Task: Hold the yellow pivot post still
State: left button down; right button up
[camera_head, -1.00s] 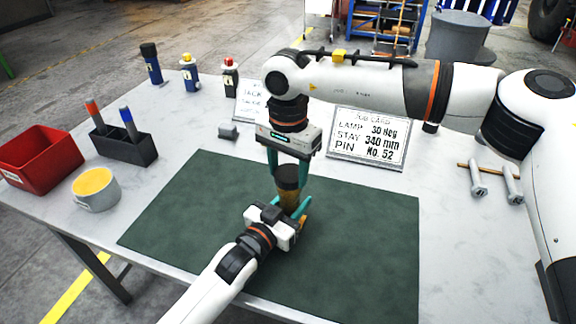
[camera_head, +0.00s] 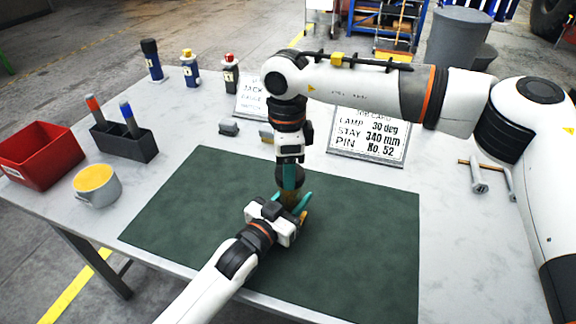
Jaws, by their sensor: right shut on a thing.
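The yellow pivot post (camera_head: 303,217) shows only in small parts on the green mat (camera_head: 360,245), mostly hidden by my grippers. A dark round piece (camera_head: 290,180) sits above it. My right gripper (camera_head: 291,188) points straight down from above, shut on the dark piece, its teal fingers seen nearly edge-on. My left gripper (camera_head: 298,205) reaches in low from the front at the post. One of its teal fingers shows beside the post; the other is mostly hidden, so its grip is unclear.
A job card (camera_head: 368,135) stands behind the mat. A red bin (camera_head: 38,155), a dark holder with markers (camera_head: 125,143) and a yellow-filled cup (camera_head: 97,187) are at left. The mat's right half is clear.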

pick_arm(q)
jog(key=shift+f, duration=0.1)
pick_arm(e)
jog(key=m, duration=0.4)
jog(key=shift+w, duration=0.15)
jog(key=m, duration=0.4)
jog(key=shift+w+m, duration=0.1)
jog(key=shift+m, duration=0.3)
jog(key=m, duration=0.4)
jog(key=shift+d, duration=0.15)
jog(key=m, duration=0.4)
jog(key=shift+w, duration=0.1)
jog(key=m, duration=0.4)
jog(key=shift+d+m, duration=0.15)
jog(key=shift+m, duration=0.25)
jog(key=m, duration=0.4)
jog(key=shift+d, duration=0.1)
jog(key=m, duration=0.7)
jog(key=shift+d, duration=0.15)
jog(key=o, duration=1)
jog(key=shift+o, duration=0.2)
